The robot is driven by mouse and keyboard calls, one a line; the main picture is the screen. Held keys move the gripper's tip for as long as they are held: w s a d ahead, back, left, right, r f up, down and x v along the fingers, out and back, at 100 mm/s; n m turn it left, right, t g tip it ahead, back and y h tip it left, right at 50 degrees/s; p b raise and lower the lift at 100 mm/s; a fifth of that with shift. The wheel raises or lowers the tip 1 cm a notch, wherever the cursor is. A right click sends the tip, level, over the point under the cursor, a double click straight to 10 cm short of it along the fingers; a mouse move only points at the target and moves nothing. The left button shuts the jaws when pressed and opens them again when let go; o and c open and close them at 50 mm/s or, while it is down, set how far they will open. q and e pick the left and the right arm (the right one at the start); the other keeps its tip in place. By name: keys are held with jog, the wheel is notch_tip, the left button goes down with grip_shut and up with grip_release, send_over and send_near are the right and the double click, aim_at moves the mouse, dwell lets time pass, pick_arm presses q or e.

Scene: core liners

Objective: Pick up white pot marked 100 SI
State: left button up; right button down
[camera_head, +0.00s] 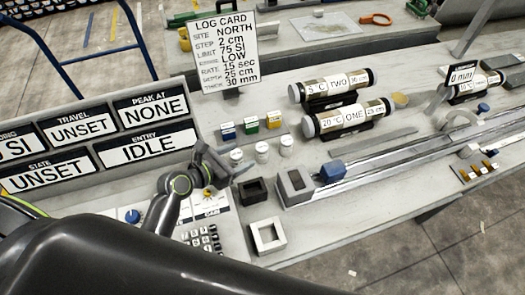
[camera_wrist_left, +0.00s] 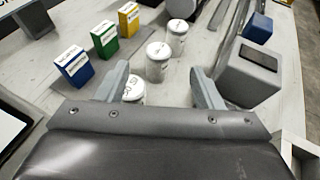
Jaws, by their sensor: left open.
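Three small white pots stand in a row on the grey bench: the left one (camera_head: 236,158), the middle one (camera_head: 262,151) and the right one (camera_head: 286,145). In the left wrist view they run from the nearest pot (camera_wrist_left: 134,92) through the middle pot (camera_wrist_left: 157,62) to the farthest pot (camera_wrist_left: 177,38). Their markings are too small to read, so I cannot tell which is 100 SI. My left gripper (camera_head: 222,166) is open and empty, close to the left pot. In the wrist view its fingers (camera_wrist_left: 160,85) spread beyond the row; one finger partly hides the nearest pot.
Blue (camera_head: 228,131), green (camera_head: 251,126) and yellow (camera_head: 274,120) boxes stand just behind the pots. A black square holder (camera_head: 252,191) and a pale square frame (camera_head: 267,237) lie in front. Labelled cylinders (camera_head: 331,86) and a long rail (camera_head: 400,160) lie to the right.

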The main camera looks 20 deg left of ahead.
aim_at(260, 148)
pick_arm(q)
jog(key=x, duration=0.8)
jog(key=shift+s+f, duration=0.1)
jog(key=shift+f, duration=0.25)
jog(key=shift+w+d+f, duration=0.1)
jog(key=shift+w+f, duration=0.1)
jog(key=shift+w, duration=0.1)
pick_arm(e)
jog(key=shift+w+d+r, duration=0.15)
jog(key=shift+w+r, duration=0.05)
jog(key=shift+w, duration=0.35)
pick_arm(q)
jog(key=c, duration=1.1)
pick_arm(e)
jog(key=shift+w, duration=0.15)
